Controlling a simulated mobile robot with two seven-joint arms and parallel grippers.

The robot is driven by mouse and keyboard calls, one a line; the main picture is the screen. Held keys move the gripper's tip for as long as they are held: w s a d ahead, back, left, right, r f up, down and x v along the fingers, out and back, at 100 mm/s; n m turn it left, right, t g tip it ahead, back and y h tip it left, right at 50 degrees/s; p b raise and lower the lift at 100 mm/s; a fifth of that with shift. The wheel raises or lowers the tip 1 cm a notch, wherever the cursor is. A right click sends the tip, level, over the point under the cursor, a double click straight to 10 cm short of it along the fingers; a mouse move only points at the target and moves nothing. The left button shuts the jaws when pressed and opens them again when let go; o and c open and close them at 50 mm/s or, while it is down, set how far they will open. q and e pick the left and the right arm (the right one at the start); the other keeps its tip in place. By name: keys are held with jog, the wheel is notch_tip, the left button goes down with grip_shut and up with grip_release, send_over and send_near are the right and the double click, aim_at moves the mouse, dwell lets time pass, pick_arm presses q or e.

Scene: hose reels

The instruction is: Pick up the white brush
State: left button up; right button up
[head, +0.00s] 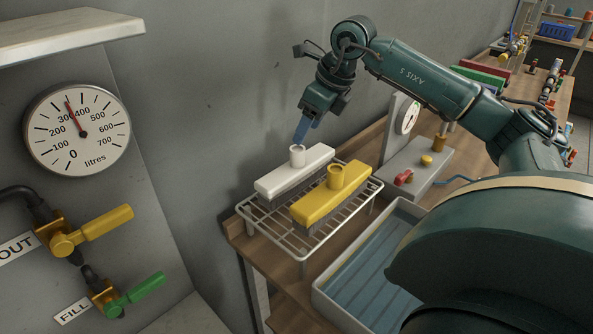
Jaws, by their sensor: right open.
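The white brush (294,172) lies on a wire rack (258,224) on the wooden bench, with a short round socket standing up from its middle. A yellow brush (323,204) of the same shape lies beside it, nearer to me. My right gripper (301,136) points down just above the white brush's socket, its blue-grey fingers close to the socket top. Whether the fingers touch it I cannot tell. The gripper is open and nothing hangs in it. My left gripper is not in view.
A tray of blue-grey liquid (372,262) stands right of the rack. Behind it is a grey box with a dial (408,118) and a red knob (403,178). The grey wall is close behind the rack. Yellow (95,229) and green valve handles (137,292) stick out at left.

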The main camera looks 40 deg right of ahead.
aim_at(298, 148)
jog(key=p+x, duration=0.1)
jog(key=x, duration=0.7)
jog(key=shift+p, duration=0.4)
jog(key=shift+s, duration=0.1)
grip_shut()
jog(key=shift+r, duration=0.1)
